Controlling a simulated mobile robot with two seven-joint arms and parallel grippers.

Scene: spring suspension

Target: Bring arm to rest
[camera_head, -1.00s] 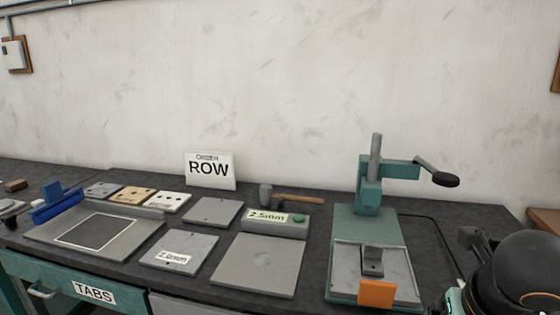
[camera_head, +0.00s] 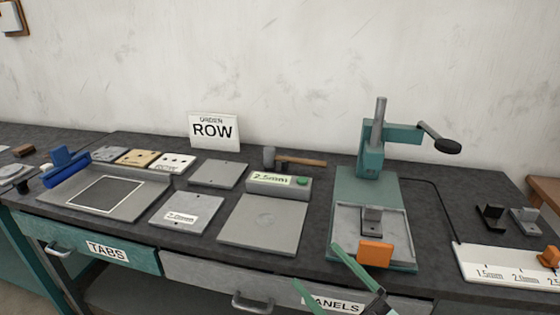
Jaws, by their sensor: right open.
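My right gripper (camera_head: 316,266) shows at the bottom, right of the middle, in the head view. Its two green fingers are spread apart with nothing between them. They appear in front of the bench's front edge, over the drawer labelled PANELS (camera_head: 335,303), and partly cover that label. The teal lever press (camera_head: 372,165) stands on the bench beyond the gripper, with an orange block (camera_head: 375,254) at its front. The gripper appears apart from the press and holds no part. My left gripper is not in view.
Grey plates (camera_head: 265,224), a 2.5mm block (camera_head: 279,186), a hammer (camera_head: 300,162) and a blue-handled fixture (camera_head: 65,165) crowd the bench. A white gauge strip (camera_head: 505,265) and small brackets (camera_head: 490,217) lie at the right. The ROW sign (camera_head: 213,131) stands against the wall.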

